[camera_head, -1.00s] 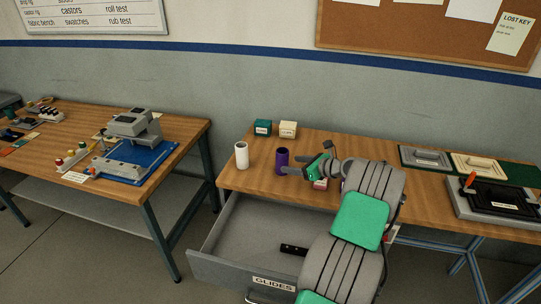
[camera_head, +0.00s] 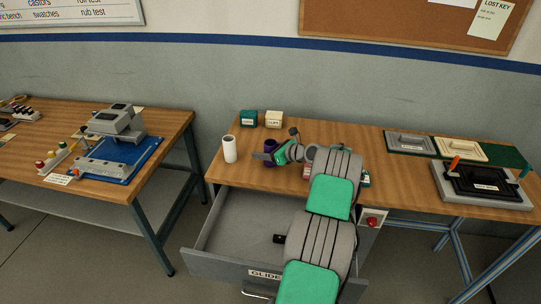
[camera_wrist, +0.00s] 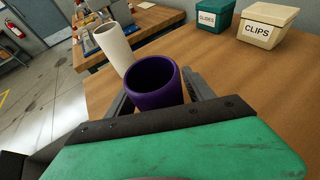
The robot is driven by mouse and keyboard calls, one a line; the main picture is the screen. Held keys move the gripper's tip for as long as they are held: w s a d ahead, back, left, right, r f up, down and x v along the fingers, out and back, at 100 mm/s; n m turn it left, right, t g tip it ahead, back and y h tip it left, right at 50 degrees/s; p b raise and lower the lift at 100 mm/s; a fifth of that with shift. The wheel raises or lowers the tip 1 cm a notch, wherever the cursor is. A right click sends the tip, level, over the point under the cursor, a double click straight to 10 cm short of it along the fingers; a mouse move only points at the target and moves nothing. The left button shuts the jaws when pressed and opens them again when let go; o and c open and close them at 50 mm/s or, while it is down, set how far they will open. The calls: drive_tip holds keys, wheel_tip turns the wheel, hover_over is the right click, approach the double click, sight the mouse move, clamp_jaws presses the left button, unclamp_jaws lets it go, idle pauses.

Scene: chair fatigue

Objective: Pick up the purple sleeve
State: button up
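The purple sleeve (camera_head: 269,147), a hollow upright cylinder, stands near the front left of the right-hand table. In the wrist view its open top (camera_wrist: 153,78) faces me, and its lower part is hidden behind my gripper's body. My gripper (camera_head: 266,156) is low over the table at the sleeve. In the wrist view its two fingers (camera_wrist: 157,95) lie on either side of the sleeve, which is between them. The fingers look apart; whether either touches the sleeve is hard to see.
A white cylinder (camera_head: 229,149) stands close by on the left, also in the wrist view (camera_wrist: 113,47). Behind are a teal box (camera_head: 248,118) and a cream clips box (camera_head: 274,119). An open drawer (camera_head: 228,230) juts out below. Trays (camera_head: 410,143) lie to the right.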

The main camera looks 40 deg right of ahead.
clamp_jaws()
idle(0.4)
